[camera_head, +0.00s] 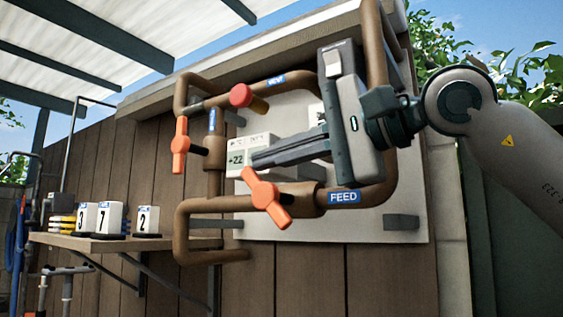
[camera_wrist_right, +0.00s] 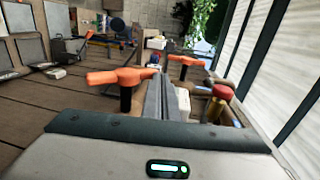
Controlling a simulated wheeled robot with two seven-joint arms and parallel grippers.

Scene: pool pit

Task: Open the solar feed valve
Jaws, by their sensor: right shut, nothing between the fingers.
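The feed valve's orange T-handle (camera_head: 267,198) sits on the lower brown pipe, beside the blue FEED label (camera_head: 344,197). The handle slants from upper left to lower right, at an angle to the pipe. My right gripper (camera_head: 254,158) is shut and empty, its fingers pointing left just above the handle's upper end. I cannot tell whether they touch it. In the right wrist view the nearer orange handle (camera_wrist_right: 118,77) lies just left of the shut fingers (camera_wrist_right: 168,65). My left gripper is not in view.
A second orange handle (camera_head: 180,146) and a red knob (camera_head: 241,95) are on the upper pipes. A display box (camera_head: 236,160) reading +22 is behind my fingertips. A shelf (camera_head: 130,242) with numbered white boxes stands at the left.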

